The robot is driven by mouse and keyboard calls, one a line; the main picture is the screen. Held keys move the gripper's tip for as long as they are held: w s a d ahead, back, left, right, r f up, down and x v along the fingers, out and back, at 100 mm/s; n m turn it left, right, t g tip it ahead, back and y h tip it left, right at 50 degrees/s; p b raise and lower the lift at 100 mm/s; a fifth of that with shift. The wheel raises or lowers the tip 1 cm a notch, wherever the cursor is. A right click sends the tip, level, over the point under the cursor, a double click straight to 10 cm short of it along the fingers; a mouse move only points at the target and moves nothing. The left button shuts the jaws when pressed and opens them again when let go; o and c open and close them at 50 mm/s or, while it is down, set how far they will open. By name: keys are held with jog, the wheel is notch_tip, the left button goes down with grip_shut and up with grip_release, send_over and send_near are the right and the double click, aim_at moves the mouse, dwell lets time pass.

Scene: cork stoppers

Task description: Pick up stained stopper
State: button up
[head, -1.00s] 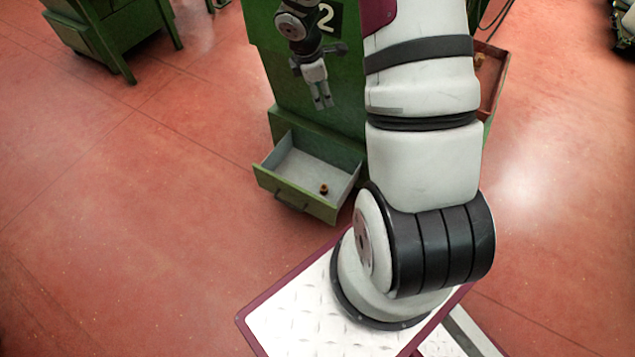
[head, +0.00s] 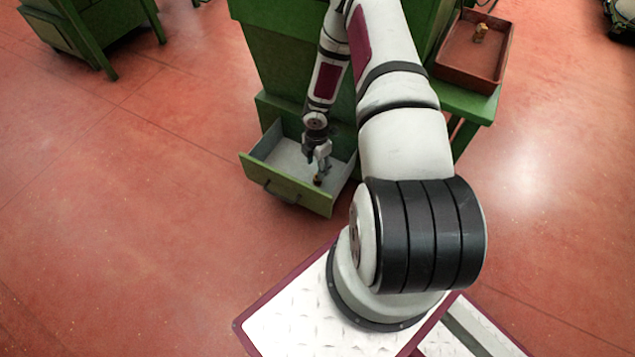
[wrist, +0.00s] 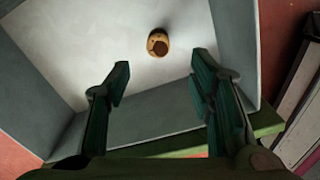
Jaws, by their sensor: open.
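The stained stopper (wrist: 158,43) is a small tan cork with a dark brown patch. It lies on the pale floor of an open green drawer (head: 290,191). In the head view the stopper (head: 318,180) is a small dark spot just below my gripper (head: 317,163), partly hard to make out. In the wrist view my gripper (wrist: 160,82) is open and empty, its two dark green fingers apart. The stopper shows beyond the fingertips, between their lines, with a gap; nothing is held.
The drawer's grey walls (wrist: 232,45) stand close around my fingers. A rust-red tray (head: 470,72) with a small tan stopper (head: 481,32) in it sits on a green stand at the upper right. Another green bench (head: 85,30) stands at the upper left. Red floor is clear to the left.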

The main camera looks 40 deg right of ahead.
jog(key=f+b, duration=0.1)
jog(key=f, duration=0.2)
jog(key=f+b, duration=0.1)
jog(key=f, duration=0.1)
jog(key=f+b, duration=0.1)
jog(key=f, duration=0.2)
jog(key=shift+w+d+f+b, duration=0.1)
jog(key=shift+d+f+b, duration=0.2)
jog(key=shift+b, duration=0.1)
jog(key=shift+r, duration=0.1)
jog(key=c, duration=0.8)
